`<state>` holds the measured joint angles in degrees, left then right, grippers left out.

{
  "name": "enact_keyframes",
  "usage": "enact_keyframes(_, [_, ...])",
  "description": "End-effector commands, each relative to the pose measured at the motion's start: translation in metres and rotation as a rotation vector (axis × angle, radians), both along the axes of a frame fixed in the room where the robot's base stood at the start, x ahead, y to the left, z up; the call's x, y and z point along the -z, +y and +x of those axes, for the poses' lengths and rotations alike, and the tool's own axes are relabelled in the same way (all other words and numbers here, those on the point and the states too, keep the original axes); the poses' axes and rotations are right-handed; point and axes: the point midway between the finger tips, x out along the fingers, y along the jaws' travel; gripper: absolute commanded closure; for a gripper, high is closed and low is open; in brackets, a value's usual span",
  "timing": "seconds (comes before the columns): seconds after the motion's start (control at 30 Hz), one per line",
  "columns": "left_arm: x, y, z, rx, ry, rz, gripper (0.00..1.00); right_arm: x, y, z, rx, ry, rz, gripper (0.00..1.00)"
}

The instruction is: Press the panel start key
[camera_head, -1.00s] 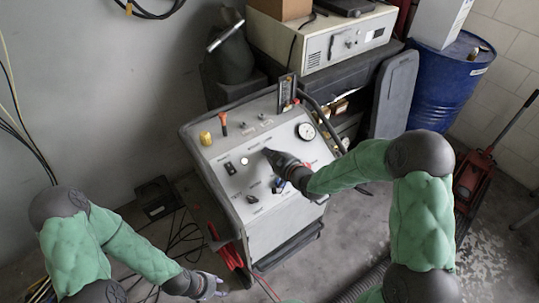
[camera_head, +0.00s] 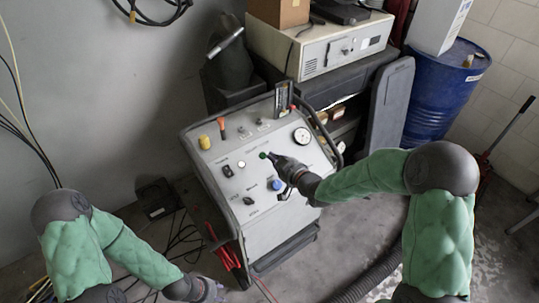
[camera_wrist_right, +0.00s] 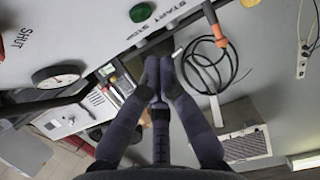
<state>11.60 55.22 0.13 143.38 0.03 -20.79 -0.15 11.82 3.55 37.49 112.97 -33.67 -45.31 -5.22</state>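The grey-white control panel (camera_head: 235,185) stands on a cart in the middle of the head view. A green round key (camera_head: 263,155) and a white round key (camera_head: 241,163) sit in its middle. My right gripper (camera_head: 271,158) is shut and empty, its tips just right of the green key; contact cannot be told. In the right wrist view the shut fingertips (camera_wrist_right: 159,62) are below START and STOP lettering, a pale key (camera_wrist_right: 140,12) and a green key (camera_wrist_right: 172,24). My left gripper (camera_head: 216,290) is low at the bottom edge, its fingers unclear.
The panel also bears a gauge (camera_head: 302,135), a blue knob (camera_head: 276,185), black switches, a yellow knob (camera_head: 204,142) and an orange-handled lever (camera_head: 221,128). A white instrument (camera_head: 325,48) stands behind. A blue drum (camera_head: 440,95) stands at right. Cables lie on the floor.

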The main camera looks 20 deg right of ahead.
Motion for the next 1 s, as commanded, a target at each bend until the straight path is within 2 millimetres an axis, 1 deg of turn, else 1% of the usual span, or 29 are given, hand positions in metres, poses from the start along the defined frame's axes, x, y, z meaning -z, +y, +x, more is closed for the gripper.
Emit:
enact_keyframes(0.03, [-0.004, 0.0, 0.0, 0.0, 0.0, 0.0, 0.6, -0.005, -0.004, -0.009, 0.003, -0.001, 0.0, 1.0])
enact_keyframes(0.2, [-0.01, 0.0, -0.001, 0.0, 0.001, 0.0, 0.6, -0.014, -0.014, -0.034, 0.004, -0.003, -0.001, 1.0])
enact_keyframes(0.3, [-0.012, 0.0, -0.001, 0.001, 0.002, 0.0, 0.6, -0.017, -0.018, -0.045, 0.002, -0.003, -0.002, 1.0])
enact_keyframes(0.4, [-0.013, 0.0, -0.001, 0.0, 0.001, 0.0, 0.6, -0.018, -0.02, -0.052, 0.002, -0.002, -0.001, 1.0])
enact_keyframes(0.57, [-0.014, 0.0, -0.001, 0.0, 0.001, 0.0, 0.6, -0.019, -0.021, -0.056, -0.001, -0.003, -0.001, 1.0])
enact_keyframes(1.0, [-0.013, 0.0, -0.001, 0.0, 0.001, 0.0, 0.6, -0.019, -0.021, -0.056, -0.001, -0.003, -0.001, 1.0])
